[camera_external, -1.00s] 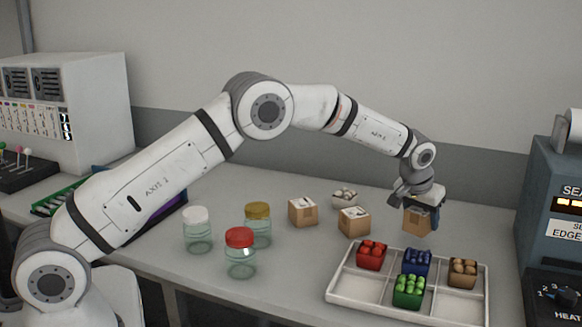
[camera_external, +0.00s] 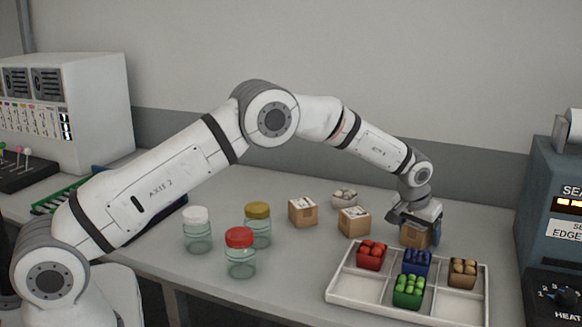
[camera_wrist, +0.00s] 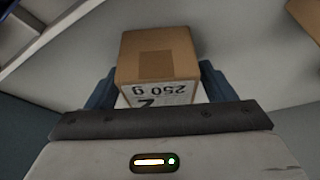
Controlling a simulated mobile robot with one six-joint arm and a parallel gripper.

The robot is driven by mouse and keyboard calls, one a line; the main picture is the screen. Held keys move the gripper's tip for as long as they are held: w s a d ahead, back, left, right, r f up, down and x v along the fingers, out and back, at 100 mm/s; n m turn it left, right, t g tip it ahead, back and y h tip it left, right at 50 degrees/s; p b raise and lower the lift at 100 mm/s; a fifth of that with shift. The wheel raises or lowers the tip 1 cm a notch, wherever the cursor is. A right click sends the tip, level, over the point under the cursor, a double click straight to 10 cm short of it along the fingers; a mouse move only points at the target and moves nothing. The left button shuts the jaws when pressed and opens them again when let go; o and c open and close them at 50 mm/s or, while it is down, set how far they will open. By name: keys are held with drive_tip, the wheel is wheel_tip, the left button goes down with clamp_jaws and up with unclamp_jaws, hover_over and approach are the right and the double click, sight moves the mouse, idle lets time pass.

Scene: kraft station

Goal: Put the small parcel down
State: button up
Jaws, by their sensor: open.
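The small parcel (camera_external: 413,236) is a brown cardboard box. It sits at table level behind the white divided tray, between the fingers of my gripper (camera_external: 417,232). In the wrist view the parcel (camera_wrist: 157,55) shows its taped top and a white label reading "250 g". The blue fingers of my gripper (camera_wrist: 157,88) stand on either side of it. They are open, with a narrow gap beside the box. The parcel's underside is hidden.
The white tray (camera_external: 340,292) in front holds several coloured bins. Lidded jars (camera_external: 240,255) stand further left. A blue-grey machine (camera_external: 552,235) is at the right.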

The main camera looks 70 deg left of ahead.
drive_tip(key=shift+r, duration=0.25)
drive_tip(key=s+d+r+b, duration=0.1)
drive_tip(key=s+d+r, duration=0.1)
drive_tip(key=s+r, duration=0.55)
drive_tip(key=s+d+r+b, duration=0.15)
drive_tip(key=s+r, duration=0.35)
drive_tip(key=r, duration=0.5)
drive_tip(key=s+d+r+m+h, duration=0.1)
drive_tip(key=s+r, duration=0.2)
drive_tip(key=s, duration=0.5)
drive_tip(key=s+d+r+m, duration=0.1)
drive_tip(key=s+d+r, duration=0.15)
drive_tip(key=s, duration=0.45)
drive_tip(key=s+d+f+m, duration=0.1)
drive_tip(key=s, duration=1.1)
drive_tip(key=s+d+f+m, duration=0.1)
drive_tip(key=s+f, duration=0.1)
drive_tip(key=s, duration=1.1)
drive_tip(key=shift+f+g+h, duration=0.2)
drive_tip(key=shift+g+h, duration=0.2)
